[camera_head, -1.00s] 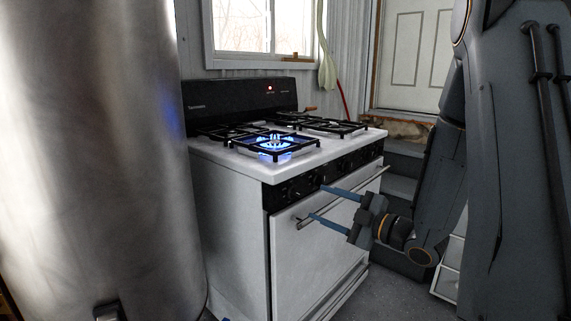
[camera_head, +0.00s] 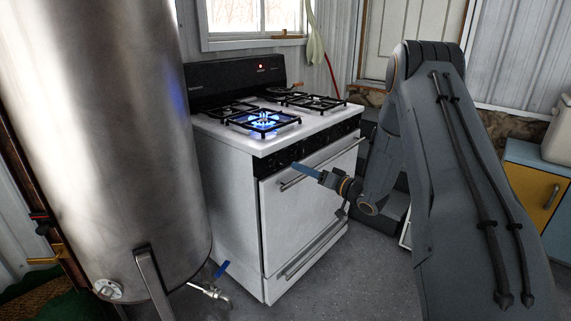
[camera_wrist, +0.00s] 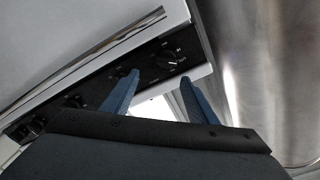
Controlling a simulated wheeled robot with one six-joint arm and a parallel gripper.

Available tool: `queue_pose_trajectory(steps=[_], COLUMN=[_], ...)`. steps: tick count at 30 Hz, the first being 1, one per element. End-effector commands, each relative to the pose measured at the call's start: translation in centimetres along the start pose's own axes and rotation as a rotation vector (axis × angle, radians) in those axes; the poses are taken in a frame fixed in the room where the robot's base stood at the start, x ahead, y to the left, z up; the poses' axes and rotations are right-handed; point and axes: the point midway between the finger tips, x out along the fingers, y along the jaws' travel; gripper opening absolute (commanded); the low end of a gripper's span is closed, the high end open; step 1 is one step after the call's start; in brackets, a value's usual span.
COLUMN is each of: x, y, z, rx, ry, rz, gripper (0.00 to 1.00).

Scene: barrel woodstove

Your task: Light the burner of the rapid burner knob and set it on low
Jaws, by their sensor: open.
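The front left burner (camera_head: 264,121) of the white stove is lit with a blue flame. Its size setting cannot be told from the flame alone. The black knob panel (camera_head: 335,136) runs along the stove's front edge. In the wrist view a dark round knob (camera_wrist: 172,57) with white markings sits near the panel's end, beyond my fingertips. Other dark knobs, one of them here (camera_wrist: 75,101), lie farther left. My gripper (camera_wrist: 160,77) is open and empty, its blue fingers apart. In the head view my gripper (camera_head: 294,165) is in front of the panel; one finger shows clearly.
A large steel tank (camera_head: 110,130) stands close to the stove's left side, with a blue-handled valve (camera_head: 220,270) low down. The oven door handle (camera_head: 320,165) sticks out below the knobs. Grey floor (camera_head: 345,275) is open in front.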

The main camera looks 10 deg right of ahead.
Motion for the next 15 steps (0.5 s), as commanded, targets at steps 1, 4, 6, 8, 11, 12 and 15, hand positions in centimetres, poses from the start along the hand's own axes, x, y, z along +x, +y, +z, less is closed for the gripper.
queue_pose_trajectory(steps=[1, 4, 6, 8, 11, 12, 15], x=[1.1, 3.1, 4.5, 5.4, 6.8, 7.2, 7.9], y=[-0.6, -1.2, -1.5, -1.6, -1.6, -1.5, -1.5], z=[0.4, 0.9, 1.1, 1.1, 1.1, 1.1, 1.0], rx=[-0.001, -0.001, -0.002, -0.002, -0.003, -0.003, -0.003], ry=[-0.007, -0.013, -0.017, -0.016, -0.017, -0.016, -0.015], rz=[-0.010, -0.020, -0.024, -0.025, -0.023, -0.023, -0.022], gripper=[0.53, 0.53, 0.53, 0.53, 0.53, 0.53, 0.53])
